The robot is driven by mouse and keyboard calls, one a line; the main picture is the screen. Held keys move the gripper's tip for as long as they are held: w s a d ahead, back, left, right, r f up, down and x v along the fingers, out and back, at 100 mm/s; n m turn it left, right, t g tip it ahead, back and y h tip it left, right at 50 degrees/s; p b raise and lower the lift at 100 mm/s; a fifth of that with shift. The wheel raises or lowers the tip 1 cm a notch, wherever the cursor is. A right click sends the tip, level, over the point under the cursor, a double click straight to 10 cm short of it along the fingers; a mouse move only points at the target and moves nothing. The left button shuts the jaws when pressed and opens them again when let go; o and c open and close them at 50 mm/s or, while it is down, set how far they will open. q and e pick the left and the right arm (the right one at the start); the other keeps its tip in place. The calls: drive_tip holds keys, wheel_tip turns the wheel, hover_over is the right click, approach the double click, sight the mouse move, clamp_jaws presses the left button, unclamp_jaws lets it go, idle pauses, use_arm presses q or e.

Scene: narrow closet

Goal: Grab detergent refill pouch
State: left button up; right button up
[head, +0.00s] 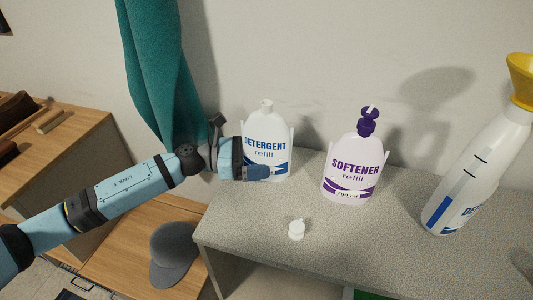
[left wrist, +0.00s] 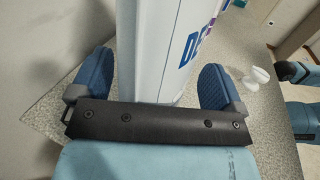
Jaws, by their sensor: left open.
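The detergent refill pouch (head: 266,145) stands upright on the grey speckled shelf top, white with blue lettering and a white cap. My left gripper (head: 262,172) is at the pouch's lower part, coming from the left. In the left wrist view the pouch (left wrist: 165,50) rises between the two blue fingers of my left gripper (left wrist: 158,85). The jaws are open around it, with a gap visible on both sides. The pouch's far side is hidden. My right gripper is not identifiable in these views.
A softener refill pouch (head: 354,170) with a purple cap stands to the right. A large detergent bottle (head: 477,175) with a yellow top is at far right. A small white cap-like piece (head: 296,230) lies near the front edge. A teal cloth (head: 160,75) hangs behind my arm.

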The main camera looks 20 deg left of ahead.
use_arm(q)
drive_tip(key=shift+r, duration=0.1)
drive_tip(key=c, duration=1.5)
drive_tip(key=shift+o, duration=0.2)
